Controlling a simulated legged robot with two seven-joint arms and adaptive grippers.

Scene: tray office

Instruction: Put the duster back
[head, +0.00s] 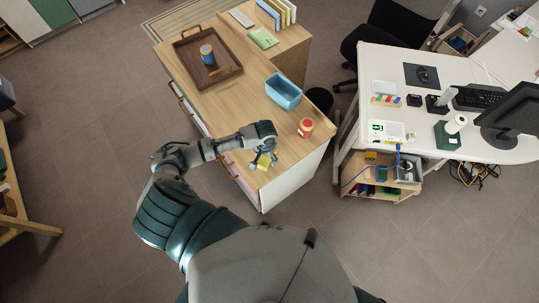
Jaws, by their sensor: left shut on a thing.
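My left gripper (264,161) is over the near end of the wooden cabinet top (235,111), close to its front edge. My right gripper is out of view.
A light blue bin (284,98) and a red jar (306,128) stand on the cabinet beyond the gripper. A brown tray (232,80) holds a blue can (207,54). A green book (264,38) lies farther back. A white desk (440,75) stands to the right.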

